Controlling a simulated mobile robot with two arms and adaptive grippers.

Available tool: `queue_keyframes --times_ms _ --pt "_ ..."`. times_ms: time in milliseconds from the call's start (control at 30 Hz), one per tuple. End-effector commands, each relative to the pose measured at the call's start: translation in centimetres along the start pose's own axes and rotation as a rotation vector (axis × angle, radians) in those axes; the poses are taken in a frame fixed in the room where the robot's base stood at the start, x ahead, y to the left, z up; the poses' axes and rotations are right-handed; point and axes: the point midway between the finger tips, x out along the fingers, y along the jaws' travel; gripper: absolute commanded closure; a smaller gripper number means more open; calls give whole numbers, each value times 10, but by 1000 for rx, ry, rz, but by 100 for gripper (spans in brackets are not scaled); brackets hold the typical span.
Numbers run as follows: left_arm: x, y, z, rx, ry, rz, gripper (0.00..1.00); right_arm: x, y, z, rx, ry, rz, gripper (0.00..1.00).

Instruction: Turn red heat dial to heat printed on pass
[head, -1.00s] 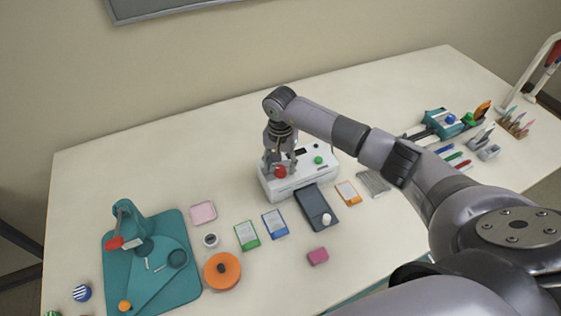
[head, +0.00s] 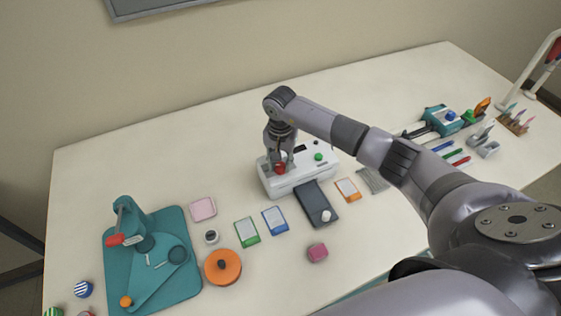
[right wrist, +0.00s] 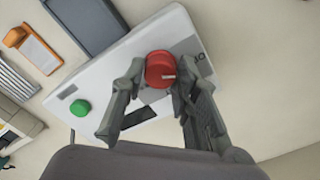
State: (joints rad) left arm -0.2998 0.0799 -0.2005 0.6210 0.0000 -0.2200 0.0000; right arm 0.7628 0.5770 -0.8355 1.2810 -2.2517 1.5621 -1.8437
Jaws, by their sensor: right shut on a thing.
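The red heat dial (head: 280,168) is on top of the white laminator (head: 290,183), at its left end. It also shows in the right wrist view (right wrist: 160,70), with a pale mark pointing to the right. My right gripper (head: 279,165) reaches down on the dial from above. In the right wrist view my right gripper (right wrist: 160,78) has one finger on each side of the dial and is shut on it. Several passes lie in front of the laminator, a green one (head: 247,231), a blue one (head: 275,221) and an orange one (head: 347,190). Their print is too small to read. My left gripper is not in view.
A green knob (head: 318,156) sits on the laminator's right part. A dark tray (head: 313,197) with a white knob stands against its front. A teal board (head: 185,280) and an orange disc (head: 233,267) lie at the left. The table behind the laminator is clear.

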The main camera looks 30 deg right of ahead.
Motion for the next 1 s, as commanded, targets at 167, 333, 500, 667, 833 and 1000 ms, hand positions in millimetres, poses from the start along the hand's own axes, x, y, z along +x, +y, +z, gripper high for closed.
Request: queue_keyframes --times_ms 167,333,500,667,833,1000 --pt "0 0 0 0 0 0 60 0 0 0 0 1 -1 100" --pt "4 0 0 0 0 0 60 1 0 0 14 1 -1 100" --pt "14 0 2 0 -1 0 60 2 0 -1 73 3 -2 100" --pt "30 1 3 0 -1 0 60 4 0 -2 176 4 -1 100" --pt "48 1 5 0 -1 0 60 4 0 -2 326 3 -2 100" --pt "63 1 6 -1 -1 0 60 3 0 -1 488 3 -3 100"
